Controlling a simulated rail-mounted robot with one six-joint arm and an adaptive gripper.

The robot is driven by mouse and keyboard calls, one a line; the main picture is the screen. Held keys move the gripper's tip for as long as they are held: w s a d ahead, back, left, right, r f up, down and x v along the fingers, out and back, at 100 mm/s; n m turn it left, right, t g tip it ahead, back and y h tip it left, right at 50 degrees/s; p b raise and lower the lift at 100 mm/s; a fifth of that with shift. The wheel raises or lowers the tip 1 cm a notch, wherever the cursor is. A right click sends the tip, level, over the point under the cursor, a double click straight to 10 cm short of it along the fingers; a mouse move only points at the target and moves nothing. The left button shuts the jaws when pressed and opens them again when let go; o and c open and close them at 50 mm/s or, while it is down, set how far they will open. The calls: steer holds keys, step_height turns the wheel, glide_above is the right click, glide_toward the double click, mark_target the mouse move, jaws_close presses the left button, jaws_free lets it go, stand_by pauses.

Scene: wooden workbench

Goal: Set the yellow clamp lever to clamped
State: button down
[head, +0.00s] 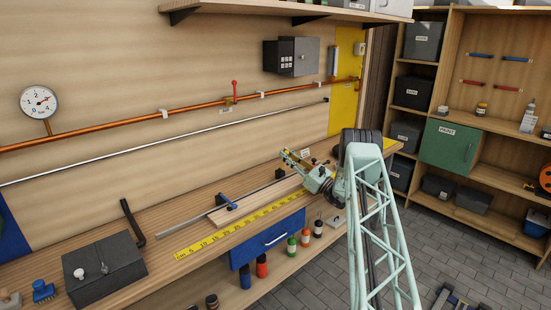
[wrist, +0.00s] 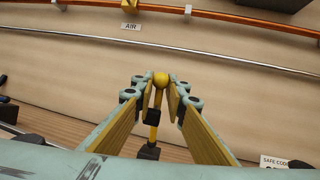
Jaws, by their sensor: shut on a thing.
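The yellow clamp lever (wrist: 154,125) stands up from a dark base (wrist: 148,152) in the wrist view, with a round yellow knob (wrist: 161,79) on top. It leans slightly to the right. My gripper (wrist: 161,92) has a yellow-padded finger on each side of the lever and is shut on it just below the knob. In the head view my gripper (head: 288,157) is over the back of the workbench, and I cannot make out the lever there.
A bar clamp with a blue handle (head: 228,201), a wooden board (head: 260,201) and a yellow ruler (head: 240,220) lie left of my gripper. An orange pipe (head: 120,121) runs along the wall.

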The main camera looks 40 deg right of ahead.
steer(key=shift+f, duration=0.1)
steer(key=c, duration=2.9)
jaws_free()
steer(key=shift+o, duration=0.2)
steer(key=shift+s, duration=0.15)
steer(key=v, duration=1.1)
steer(key=shift+s+d+f, duration=0.15)
steer(key=shift+s+f, duration=0.05)
steer(key=shift+s, duration=0.1)
steer(key=shift+o, duration=0.2)
